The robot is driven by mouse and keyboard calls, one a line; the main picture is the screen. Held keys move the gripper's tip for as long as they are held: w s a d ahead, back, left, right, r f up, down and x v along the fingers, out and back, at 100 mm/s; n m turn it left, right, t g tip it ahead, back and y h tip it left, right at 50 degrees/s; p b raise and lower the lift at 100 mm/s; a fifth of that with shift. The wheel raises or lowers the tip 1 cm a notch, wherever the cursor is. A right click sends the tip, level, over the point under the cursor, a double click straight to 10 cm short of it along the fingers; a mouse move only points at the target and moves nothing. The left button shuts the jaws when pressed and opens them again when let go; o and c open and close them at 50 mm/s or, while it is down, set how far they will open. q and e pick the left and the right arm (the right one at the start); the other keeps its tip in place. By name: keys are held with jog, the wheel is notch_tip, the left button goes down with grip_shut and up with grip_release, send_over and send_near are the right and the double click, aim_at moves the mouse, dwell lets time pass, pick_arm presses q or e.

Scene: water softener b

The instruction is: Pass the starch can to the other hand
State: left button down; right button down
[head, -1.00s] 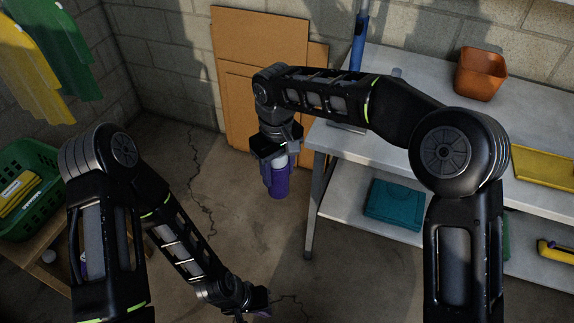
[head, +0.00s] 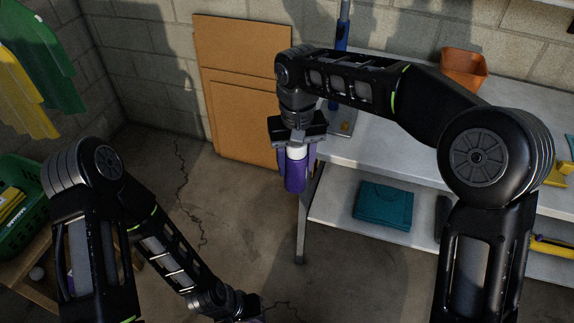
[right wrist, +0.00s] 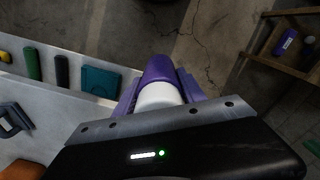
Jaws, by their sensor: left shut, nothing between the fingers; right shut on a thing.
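The starch can (head: 296,178) is purple with a white cap and hangs upright, cap up, in the middle of the head view. My right gripper (head: 297,170) is shut on it from above, its purple fingers on either side. In the right wrist view the can (right wrist: 158,73) shows between the fingers, white cap towards the gripper. My left gripper (head: 252,314) is at the bottom edge of the head view, below the can in the picture and well apart from it. It is shut and empty; its fingertips are mostly cut off.
A grey two-level table (head: 365,152) stands right of the can, its front leg (head: 301,225) close by in the picture. An orange bin (head: 463,68) is on top, a teal folded thing (head: 383,206) below. Cardboard (head: 240,95) leans on the wall. Floor between the grippers is clear.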

aim_at(292, 177)
jog(key=s+d+n, duration=0.1)
jog(key=n, duration=0.1)
jog(key=s+n, duration=0.1)
jog(key=n, duration=0.1)
jog(key=s+d+n, duration=0.1)
jog(key=s+n, duration=0.1)
jog(key=shift+d, duration=0.3)
jog(key=w+a+f+n, duration=0.2)
jog(key=f+n, duration=0.1)
jog(key=w+a+f+n, duration=0.1)
jog(key=w+f, duration=0.1)
jog(key=shift+w+a, duration=0.1)
jog(key=shift+a, duration=0.2)
dwell(0.4)
jog(key=s+d+r+m, duration=0.6)
jog(key=d+r+m, duration=0.1)
jog(key=r, duration=0.3)
jog(key=shift+m, duration=0.3)
